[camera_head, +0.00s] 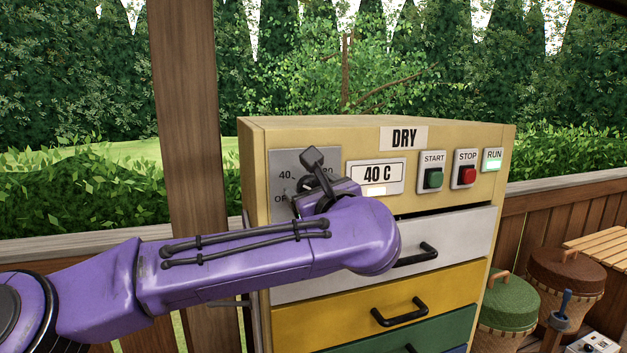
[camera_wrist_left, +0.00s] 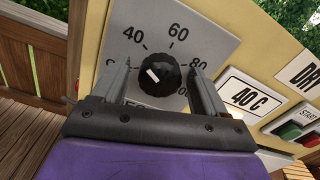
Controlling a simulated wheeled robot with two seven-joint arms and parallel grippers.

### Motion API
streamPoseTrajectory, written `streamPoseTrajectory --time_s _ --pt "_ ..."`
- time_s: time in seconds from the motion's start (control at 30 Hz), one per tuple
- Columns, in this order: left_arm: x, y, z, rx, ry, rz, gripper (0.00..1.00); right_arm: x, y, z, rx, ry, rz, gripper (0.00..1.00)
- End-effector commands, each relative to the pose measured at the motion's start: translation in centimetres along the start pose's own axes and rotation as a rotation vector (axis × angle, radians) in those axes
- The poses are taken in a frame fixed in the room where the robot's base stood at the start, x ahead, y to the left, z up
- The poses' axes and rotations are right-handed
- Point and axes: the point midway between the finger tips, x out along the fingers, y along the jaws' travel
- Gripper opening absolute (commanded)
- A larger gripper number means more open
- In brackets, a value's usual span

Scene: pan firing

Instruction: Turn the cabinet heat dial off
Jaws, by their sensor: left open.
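The cabinet (camera_head: 445,140) is cream-coloured, with a grey dial plate (camera_head: 284,160) at its upper left. The black round heat dial (camera_wrist_left: 160,75) shows in the left wrist view, its white mark pointing up-left toward the 40. The OFF label is mostly covered by my gripper in both views. My left gripper (camera_wrist_left: 160,88) is open, with one finger on each side of the dial; I cannot tell whether they touch it. In the head view my purple left arm and gripper (camera_head: 315,180) hide most of the dial. My right gripper is in neither view.
Right of the dial are a 40 C display (camera_head: 377,175), a green START button (camera_head: 433,178), a red STOP button (camera_head: 466,175) and a lit RUN lamp (camera_head: 493,161). Drawers with black handles (camera_head: 400,313) lie below.

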Motion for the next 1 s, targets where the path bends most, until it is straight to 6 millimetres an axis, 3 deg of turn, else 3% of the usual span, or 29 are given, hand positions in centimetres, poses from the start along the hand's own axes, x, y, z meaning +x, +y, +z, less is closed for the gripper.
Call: streamPoseTrajectory --time_s 0.2,0.37,0.4,0.67,1.0 --pt "0.1 0.0 -0.1 0.001 0.000 0.000 0.73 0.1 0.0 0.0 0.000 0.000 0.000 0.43" --pt "0.0 0.0 -0.1 0.001 0.000 -0.001 0.21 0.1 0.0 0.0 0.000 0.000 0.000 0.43" --pt "0.0 0.0 -0.1 0.001 0.000 -0.001 0.17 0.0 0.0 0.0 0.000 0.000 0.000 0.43" --pt "0.0 0.0 -0.3 -0.019 0.000 -0.001 0.17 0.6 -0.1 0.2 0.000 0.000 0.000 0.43" --pt "-0.1 0.2 -0.8 -0.207 -0.001 -0.002 0.17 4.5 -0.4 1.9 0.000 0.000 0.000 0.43"
